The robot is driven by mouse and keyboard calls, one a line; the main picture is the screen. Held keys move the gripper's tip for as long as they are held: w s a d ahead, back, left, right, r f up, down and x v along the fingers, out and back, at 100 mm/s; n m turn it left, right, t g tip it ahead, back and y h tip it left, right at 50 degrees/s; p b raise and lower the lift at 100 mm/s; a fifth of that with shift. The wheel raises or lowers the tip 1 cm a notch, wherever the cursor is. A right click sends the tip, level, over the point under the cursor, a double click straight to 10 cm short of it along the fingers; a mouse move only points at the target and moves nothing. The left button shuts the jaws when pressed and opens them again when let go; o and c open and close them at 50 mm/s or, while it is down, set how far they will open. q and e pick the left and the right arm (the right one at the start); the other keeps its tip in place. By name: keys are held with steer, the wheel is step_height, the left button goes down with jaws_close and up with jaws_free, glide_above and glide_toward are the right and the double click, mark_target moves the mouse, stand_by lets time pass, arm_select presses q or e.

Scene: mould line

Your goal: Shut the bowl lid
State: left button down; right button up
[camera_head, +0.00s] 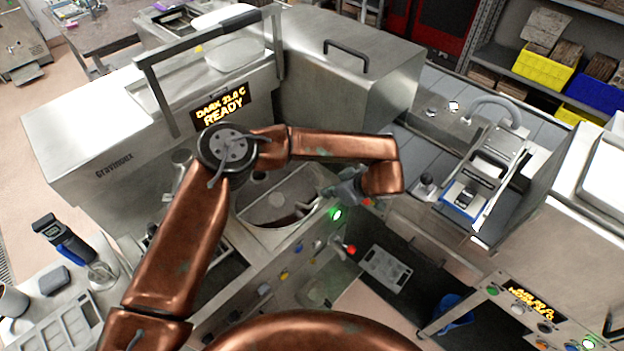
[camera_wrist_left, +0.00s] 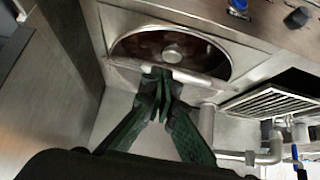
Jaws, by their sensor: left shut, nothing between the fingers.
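The round steel bowl (camera_head: 262,212) is sunk in the machine's top, with dark brown contents showing. It also shows in the left wrist view (camera_wrist_left: 215,48), with a round hub in its middle. A pale metal bar (camera_wrist_left: 190,77) crosses the near edge of the bowl there; I cannot tell if it is part of the lid. The lid is hard to make out. My left gripper (camera_head: 345,188) is over the bowl's right side in the head view. In the wrist view its green fingers (camera_wrist_left: 160,76) are shut and empty, with tips close to the bar; touching cannot be told.
The machine with the READY display (camera_head: 223,105) stands behind the bowl. Knobs line its front panel, with a red one (camera_head: 350,250) near the corner. A grate (camera_wrist_left: 275,100) lies beside the bowl. A bench with a blue-and-grey fixture (camera_head: 465,197) stands at the right.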

arm_select(q)
step_height(320, 180, down, 12)
steer(key=s+d+t+y+b, duration=0.2)
steer(key=b, duration=0.6)
steer(key=shift+s+d, duration=0.3)
arm_select(e)
step_height(320, 180, down, 9)
steer(key=s, duration=0.2)
steer(key=shift+d, duration=0.15)
arm_select(q)
steer(key=shift+f, duration=0.15)
arm_select(e)
steer(key=shift+s+f, duration=0.1)
arm_select(q)
steer(key=shift+w+a+f, duration=0.1)
steer(key=shift+w+a, duration=0.05)
steer(key=shift+w, duration=0.2)
step_height(320, 180, up, 4)
steer(key=p, duration=0.2)
steer(key=s+d+f+b, duration=0.2)
steer(key=s+d+f, duration=0.3)
steer(key=s+d, duration=0.1)
steer(key=shift+d+f, duration=0.15)
steer(key=shift+d, duration=0.5)
arm_select(e)
steer(key=shift+s, duration=0.1)
arm_select(q)
steer(key=shift+s, duration=0.15)
